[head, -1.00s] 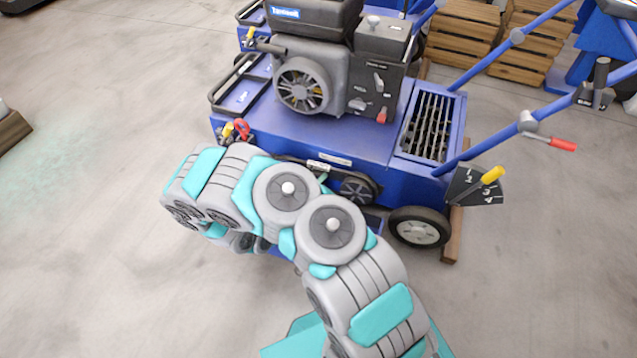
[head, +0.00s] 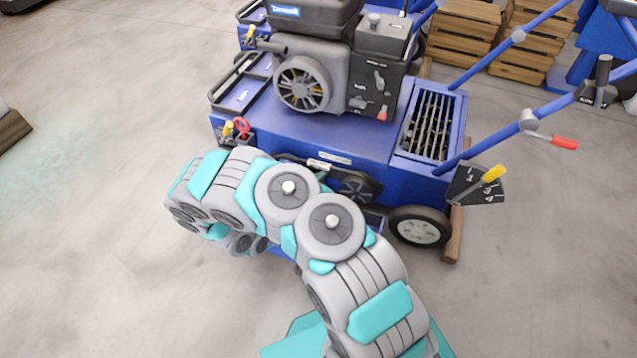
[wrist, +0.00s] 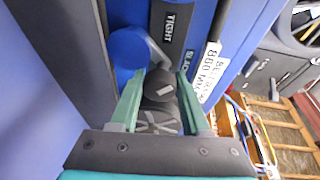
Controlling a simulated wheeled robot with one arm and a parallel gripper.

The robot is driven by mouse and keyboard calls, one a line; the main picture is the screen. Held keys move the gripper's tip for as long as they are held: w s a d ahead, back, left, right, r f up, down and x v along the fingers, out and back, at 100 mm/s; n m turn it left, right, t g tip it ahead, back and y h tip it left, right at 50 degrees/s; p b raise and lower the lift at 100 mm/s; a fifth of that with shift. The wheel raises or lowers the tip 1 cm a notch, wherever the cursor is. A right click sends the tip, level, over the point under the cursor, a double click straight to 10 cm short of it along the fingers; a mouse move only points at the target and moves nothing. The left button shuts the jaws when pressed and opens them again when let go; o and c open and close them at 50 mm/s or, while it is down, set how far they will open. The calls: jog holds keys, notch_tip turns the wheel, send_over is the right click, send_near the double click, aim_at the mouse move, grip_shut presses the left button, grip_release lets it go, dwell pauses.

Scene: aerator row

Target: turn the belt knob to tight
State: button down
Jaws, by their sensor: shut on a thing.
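In the wrist view, the black round belt knob (wrist: 159,86) has a short white mark on its face and sits between the two green fingers of my gripper (wrist: 159,92). The gripper is shut on it. A dark plate (wrist: 176,22) beyond the knob carries the word TIGHT, with SLACK printed beside it. Which word the mark points to is hard to tell. In the head view, my arm hides the knob and most of the gripper at the near side of the blue aerator (head: 350,142).
A blue round part (wrist: 129,48) lies close to the left finger. In the head view, the black wheel (head: 420,227) and a yellow-handled lever (head: 493,173) stand right of my arm. Wooden crates (head: 468,28) are behind. The floor at left is open.

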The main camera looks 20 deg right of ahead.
jog(key=shift+c, duration=1.9)
grip_release()
jog(key=shift+a, duration=0.1)
jog(key=v, duration=0.7)
jog(key=shift+s+a+p, duration=0.15)
jog(key=shift+a+p, duration=0.1)
jog(key=shift+p, duration=0.2)
